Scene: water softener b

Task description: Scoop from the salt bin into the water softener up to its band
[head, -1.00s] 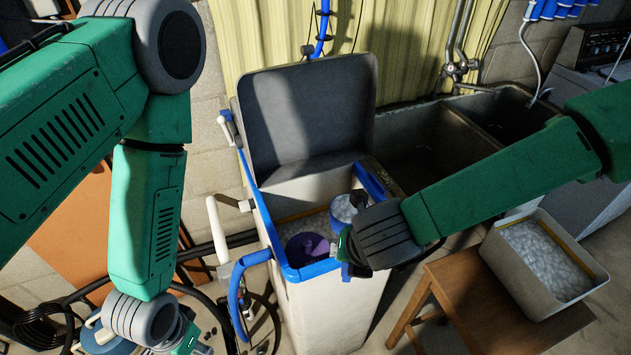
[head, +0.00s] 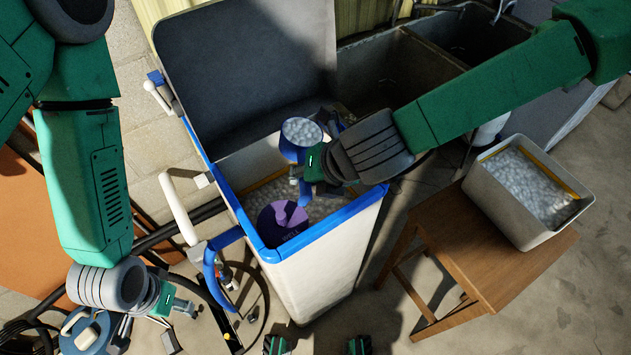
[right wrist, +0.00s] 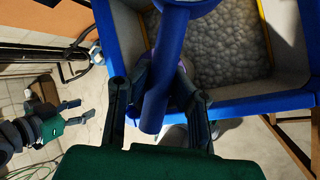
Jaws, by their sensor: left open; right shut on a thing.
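The water softener (head: 327,235) is a tall white tank with a blue rim and its dark lid (head: 245,70) raised. White salt lies inside around a round purple well cap (head: 282,221). My right gripper (head: 308,172) is shut on the handle of a blue scoop (head: 290,152), held over the tank opening with salt in its bowl. In the right wrist view the handle (right wrist: 160,85) sits between the fingers, above salt and a yellow band (right wrist: 266,35) on the tank wall. The salt bin (head: 505,205), full of pellets, is at right. My left gripper (head: 180,322) is open and empty, left of the tank.
The bin stands on a wooden stool (head: 455,245). A stone sink (head: 390,75) is behind the tank. The floor at front right is clear.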

